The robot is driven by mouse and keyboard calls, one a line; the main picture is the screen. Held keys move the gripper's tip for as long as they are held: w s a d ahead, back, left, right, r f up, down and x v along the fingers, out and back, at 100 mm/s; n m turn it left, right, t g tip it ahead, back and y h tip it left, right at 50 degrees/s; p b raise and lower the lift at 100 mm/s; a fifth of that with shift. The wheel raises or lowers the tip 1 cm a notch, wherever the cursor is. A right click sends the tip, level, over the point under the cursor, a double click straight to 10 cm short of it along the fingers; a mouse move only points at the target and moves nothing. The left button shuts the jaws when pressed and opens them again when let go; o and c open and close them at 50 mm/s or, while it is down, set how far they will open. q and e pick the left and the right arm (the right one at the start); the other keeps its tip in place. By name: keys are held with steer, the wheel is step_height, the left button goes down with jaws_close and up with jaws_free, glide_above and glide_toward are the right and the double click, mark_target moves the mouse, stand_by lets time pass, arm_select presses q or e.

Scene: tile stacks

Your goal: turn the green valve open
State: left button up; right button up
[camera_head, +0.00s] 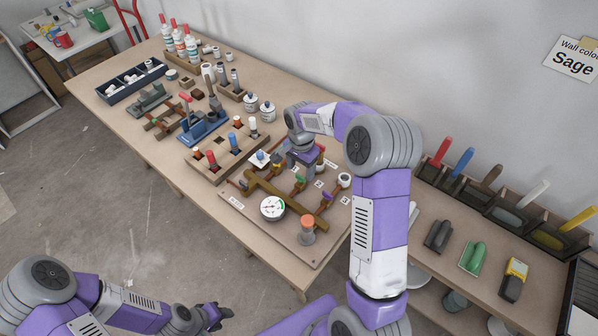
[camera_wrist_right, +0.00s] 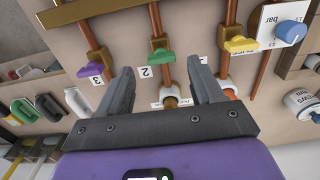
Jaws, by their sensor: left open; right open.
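The green valve handle (camera_head: 299,184) sits on a copper pipe on the valve board (camera_head: 240,204). In the right wrist view the green handle (camera_wrist_right: 162,57) lies crosswise on its brass body beside a label "2". My right gripper (camera_wrist_right: 163,82) is open and empty. Its two fingers are apart, one on each side of the green valve's pipe line in that view, and the handle shows beyond the gap. In the head view my right gripper (camera_head: 297,162) is over the board's far side, partly hidden by its own arm. My left gripper (camera_head: 224,313) is open and empty, away from the table.
A purple handle (camera_wrist_right: 88,70) and a yellow handle (camera_wrist_right: 241,45) flank the green one. A pressure gauge (camera_head: 272,207) and an orange knob (camera_head: 307,221) stand on the board's near side. A wooden peg block (camera_head: 226,155) is left of the board.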

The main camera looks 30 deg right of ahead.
mark_target(301, 178)
steer(key=shift+f, duration=1.65)
steer(key=shift+c, duration=0.3)
steer(key=c, duration=1)
